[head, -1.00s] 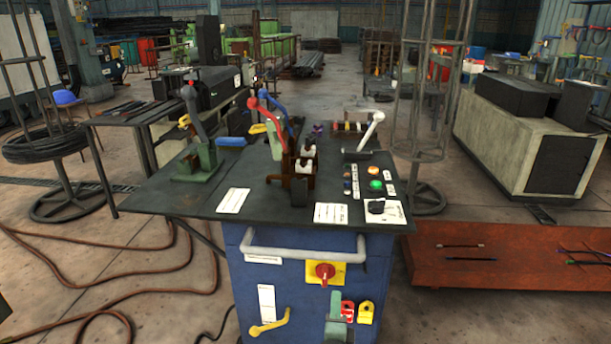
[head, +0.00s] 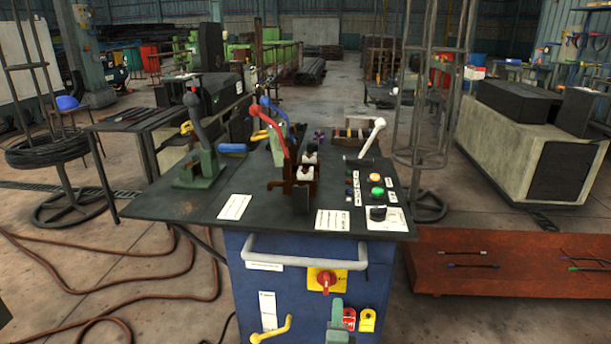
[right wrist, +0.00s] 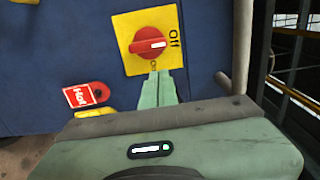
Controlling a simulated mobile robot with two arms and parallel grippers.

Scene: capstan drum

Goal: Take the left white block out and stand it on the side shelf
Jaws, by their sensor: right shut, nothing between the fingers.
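Two small white blocks show in the head view among brown holders on the dark tabletop: a nearer one (head: 305,173) and a farther one (head: 310,148). The nearer is slightly further left, and a dark post stands in front of it. I cannot tell for sure which is the left block. A slotted rack (head: 352,134) at the back right of the tabletop may be the side shelf. My green right gripper (head: 338,300) is shut and empty, low in front of the blue cabinet. In the right wrist view its fingertips (right wrist: 158,76) lie beside the red switch. My left gripper is not in view.
A red lever (head: 272,128) and other levers rise left of the blocks, with a white-topped lever (head: 373,138) to the right. A grey handrail (head: 305,250) crosses the cabinet front above my gripper. The red switch (head: 325,281) sits on a yellow plate.

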